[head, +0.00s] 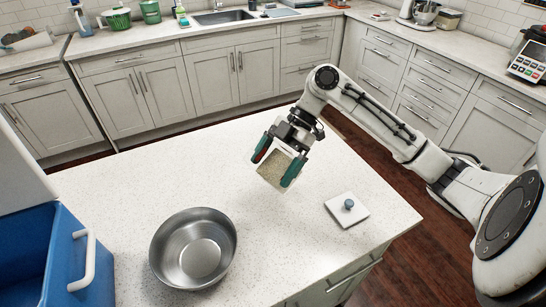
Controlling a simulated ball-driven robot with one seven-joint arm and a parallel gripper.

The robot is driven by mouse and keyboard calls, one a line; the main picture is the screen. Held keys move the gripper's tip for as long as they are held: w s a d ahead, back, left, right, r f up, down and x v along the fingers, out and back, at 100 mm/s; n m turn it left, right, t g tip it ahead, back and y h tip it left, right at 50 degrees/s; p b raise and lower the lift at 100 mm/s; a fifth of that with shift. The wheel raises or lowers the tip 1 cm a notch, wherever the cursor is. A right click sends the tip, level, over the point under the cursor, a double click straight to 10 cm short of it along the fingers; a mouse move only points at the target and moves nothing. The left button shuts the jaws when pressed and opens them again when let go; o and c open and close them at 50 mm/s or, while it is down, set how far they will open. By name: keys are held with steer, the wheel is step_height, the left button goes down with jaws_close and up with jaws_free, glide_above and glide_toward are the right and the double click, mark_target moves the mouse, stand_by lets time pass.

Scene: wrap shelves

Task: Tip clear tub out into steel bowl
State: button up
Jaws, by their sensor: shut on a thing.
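The clear tub (272,172) is a squarish container with greenish-beige contents, held above the island counter near its middle. My gripper (277,167) is shut on the tub, with one green finger on each side of it. The tub looks somewhat tilted, and its contents appear to be inside it. The steel bowl (219,228) stands upright on the counter, lower left of the tub and apart from it. The inside of the bowl that shows is bare metal.
A white square lid with a blue-grey knob (346,209) lies on the counter to the right of the tub. A blue cooler (85,262) with a white handle is at the lower left. The counter (150,183) between tub and bowl is clear.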

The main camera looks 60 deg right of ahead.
steer(key=w+a+g+h+p, duration=0.1)
steer(key=a+h+p, duration=0.1)
steer(key=a+h, duration=0.2)
steer(key=w+a+r+g+h+p, duration=0.1)
steer(key=w+a+g+h, duration=0.1)
steer(key=a+h, duration=0.2)
steer(key=w+a+r+g+h+p, duration=0.1)
steer(key=w+a+h+p, duration=0.1)
steer(key=a+h, duration=0.3)
steer(key=shift+a+p, duration=0.3)
steer(key=shift+p, duration=0.05)
steer(key=a+g+h, duration=0.1)
steer(key=r+h, duration=0.1)
steer(key=h, duration=0.1)
steer(key=w+a+g+h, duration=0.1)
steer(key=h, duration=0.1)
steer(key=shift+a+r+g, duration=0.2)
steer(key=shift+a+g, duration=0.1)
steer(key=shift+a, duration=0.05)
stand_by(0.4)
steer(key=shift+s, duration=0.1)
stand_by(0.5)
